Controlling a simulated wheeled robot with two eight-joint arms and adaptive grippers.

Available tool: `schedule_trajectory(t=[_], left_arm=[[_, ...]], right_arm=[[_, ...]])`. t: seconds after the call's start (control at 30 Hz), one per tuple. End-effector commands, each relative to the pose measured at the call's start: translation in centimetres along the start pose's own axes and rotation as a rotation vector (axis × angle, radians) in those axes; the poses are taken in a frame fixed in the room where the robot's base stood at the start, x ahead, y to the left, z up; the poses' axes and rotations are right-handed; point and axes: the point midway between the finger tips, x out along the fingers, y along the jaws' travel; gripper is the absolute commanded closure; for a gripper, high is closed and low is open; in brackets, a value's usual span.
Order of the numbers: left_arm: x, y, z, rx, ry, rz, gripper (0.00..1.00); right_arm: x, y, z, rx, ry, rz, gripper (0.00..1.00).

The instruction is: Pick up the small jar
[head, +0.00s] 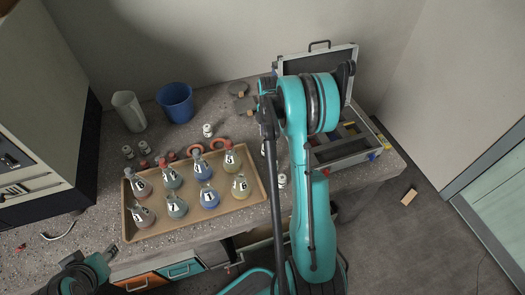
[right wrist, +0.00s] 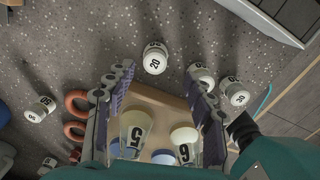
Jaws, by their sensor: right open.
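Several small white jars with dark number labels stand on the bench. In the right wrist view one marked 20 (right wrist: 154,58) stands just beyond my right fingertips, two more (right wrist: 202,77) (right wrist: 236,92) stand to its right, and another (right wrist: 40,108) is at the left. In the head view one jar (head: 208,130) stands behind the tray and one (head: 281,181) right of it, beside my right arm. My right gripper (right wrist: 160,82) is open and empty, above the tray's edge. My left gripper (head: 78,275) is at the lower left; its jaws are unclear.
A tan tray (head: 262,196) holds several numbered flasks. A blue cup (head: 175,102) and a grey beaker (head: 129,111) stand at the back left. An open case (head: 345,152) lies at the right, partly behind my right arm. Red rings (right wrist: 75,130) lie near the tray.

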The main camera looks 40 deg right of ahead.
Motion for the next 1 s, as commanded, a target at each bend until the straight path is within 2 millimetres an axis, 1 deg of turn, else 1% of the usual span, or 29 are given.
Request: schedule_trajectory(t=[0.13,0.33,0.4,0.6,0.67,0.7,0.77,0.8,1.0], left_arm=[[0.8,0.0,0.6,0.000,0.000,0.000,0.60],[2.1,0.0,1.5,0.000,0.000,0.000,0.60],[2.2,0.0,1.5,0.000,0.000,0.000,0.60],[2.0,0.0,1.4,0.000,0.000,0.000,0.60],[2.0,0.0,1.4,0.000,0.000,0.000,0.60],[2.0,0.0,1.4,0.000,0.000,0.000,0.60],[2.0,0.0,1.4,0.000,0.000,0.000,0.60],[2.0,0.0,1.4,0.000,0.000,0.000,0.60],[2.0,0.0,1.4,0.000,0.000,0.000,0.60]], right_arm=[[1.7,0.3,-0.3,-0.001,0.000,0.001,0.46],[4.7,0.7,-0.7,0.000,0.000,0.001,0.46],[5.2,0.7,-0.7,0.000,0.000,0.001,0.46],[5.1,0.6,-0.7,0.001,0.000,0.001,0.46],[5.0,0.6,-0.7,0.001,0.000,0.001,0.62],[5.0,0.6,-0.7,0.001,0.000,0.001,0.73],[5.0,0.6,-0.7,0.001,0.000,0.001,0.88],[5.0,0.6,-0.7,0.001,0.000,0.001,0.99],[5.0,0.6,-0.7,0.001,0.000,0.001,1.00]])
